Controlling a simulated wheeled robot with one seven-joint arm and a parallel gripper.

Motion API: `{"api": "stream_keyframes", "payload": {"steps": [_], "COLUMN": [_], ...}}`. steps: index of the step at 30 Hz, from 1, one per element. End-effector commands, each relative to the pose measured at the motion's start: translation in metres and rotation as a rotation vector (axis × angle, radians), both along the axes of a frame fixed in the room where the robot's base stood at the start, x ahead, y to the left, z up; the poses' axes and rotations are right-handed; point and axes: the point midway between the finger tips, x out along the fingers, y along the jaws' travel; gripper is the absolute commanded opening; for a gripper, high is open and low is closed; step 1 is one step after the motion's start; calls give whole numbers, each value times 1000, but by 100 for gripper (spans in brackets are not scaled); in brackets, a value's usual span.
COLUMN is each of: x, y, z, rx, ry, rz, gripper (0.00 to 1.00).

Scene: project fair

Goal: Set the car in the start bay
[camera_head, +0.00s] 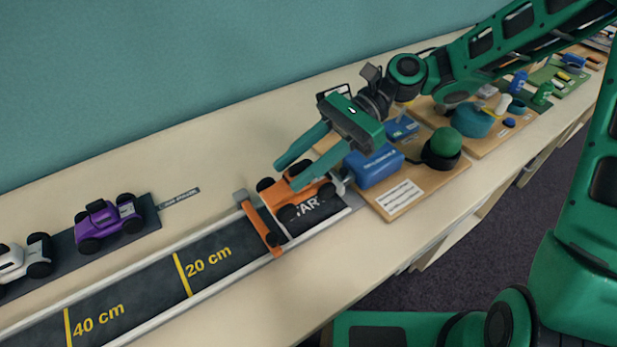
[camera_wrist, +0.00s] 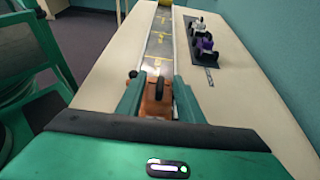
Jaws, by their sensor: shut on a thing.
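The orange car (camera_head: 305,197) with black wheels is between the fingers of my gripper (camera_head: 288,176), which is shut on it. The car is over the start bay (camera_head: 318,210), whose white lettering partly shows beside it. I cannot tell whether its wheels touch the bay floor. An orange gate bar (camera_head: 262,228) lies across the track just left of the car. In the wrist view the car (camera_wrist: 157,108) sits between the two green fingers (camera_wrist: 157,90), and the track runs away beyond it.
The dark track (camera_head: 145,290) with pale rails and yellow distance marks runs to the lower left. A purple car (camera_head: 107,222) and a silver car (camera_head: 25,257) stand on a dark strip (camera_head: 150,215) behind it. A board (camera_head: 425,185) with a blue block (camera_head: 375,165) is close on the right.

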Motion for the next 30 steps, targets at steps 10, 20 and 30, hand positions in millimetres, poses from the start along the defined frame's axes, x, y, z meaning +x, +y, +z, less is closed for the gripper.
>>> {"api": "stream_keyframes", "payload": {"steps": [10, 20, 30], "x": [10, 10, 10], "y": [-14, -14, -14], "z": [-24, -51, -54], "rx": [1, 1, 1], "ry": [2, -1, -1], "rz": [1, -1, 0], "gripper": [9, 9, 10]}}
